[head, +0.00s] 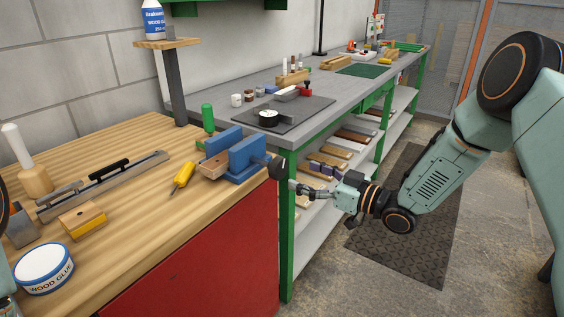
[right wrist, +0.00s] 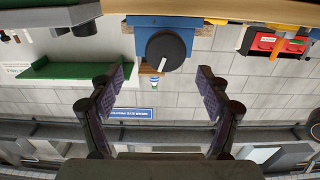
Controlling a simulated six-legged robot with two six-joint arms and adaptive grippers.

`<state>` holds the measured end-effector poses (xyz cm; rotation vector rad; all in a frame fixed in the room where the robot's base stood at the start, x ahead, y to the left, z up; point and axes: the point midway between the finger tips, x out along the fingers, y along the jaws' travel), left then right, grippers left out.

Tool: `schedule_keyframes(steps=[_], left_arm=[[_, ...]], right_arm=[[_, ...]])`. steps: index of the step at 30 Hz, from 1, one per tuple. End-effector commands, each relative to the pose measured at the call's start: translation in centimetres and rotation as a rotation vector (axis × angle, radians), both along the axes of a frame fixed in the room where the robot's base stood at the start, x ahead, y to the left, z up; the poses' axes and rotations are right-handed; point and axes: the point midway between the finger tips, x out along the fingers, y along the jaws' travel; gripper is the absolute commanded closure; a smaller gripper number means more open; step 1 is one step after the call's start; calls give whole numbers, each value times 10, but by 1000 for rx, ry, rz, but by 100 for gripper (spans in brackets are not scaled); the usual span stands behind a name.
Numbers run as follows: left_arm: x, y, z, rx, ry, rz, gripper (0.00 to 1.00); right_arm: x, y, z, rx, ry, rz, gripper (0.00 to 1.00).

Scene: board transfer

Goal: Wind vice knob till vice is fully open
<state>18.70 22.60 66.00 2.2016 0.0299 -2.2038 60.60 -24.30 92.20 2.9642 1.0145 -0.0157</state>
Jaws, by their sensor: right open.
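The blue vice (head: 246,158) sits at the right front corner of the wooden bench, with its round black knob (head: 277,167) facing right over the edge. A brown wooden piece (head: 212,165) shows at the vice's left side. I cannot tell how far apart the jaws are. My right gripper (head: 304,177) is open and empty just right of the knob, apart from it. In the right wrist view, the knob (right wrist: 165,50) with a pale line on its face lies ahead between the two spread fingers (right wrist: 159,82). My left gripper is not in view.
A grey workbench (head: 230,95) with green legs stands behind. The floor at right is open.

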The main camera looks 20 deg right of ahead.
Motion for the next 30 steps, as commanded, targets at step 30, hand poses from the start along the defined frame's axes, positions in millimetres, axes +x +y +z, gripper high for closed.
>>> schedule_keyframes(steps=[30], left_arm=[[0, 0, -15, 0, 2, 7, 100]], right_arm=[[60, 50, 2, 14, -5, 3, 23]])
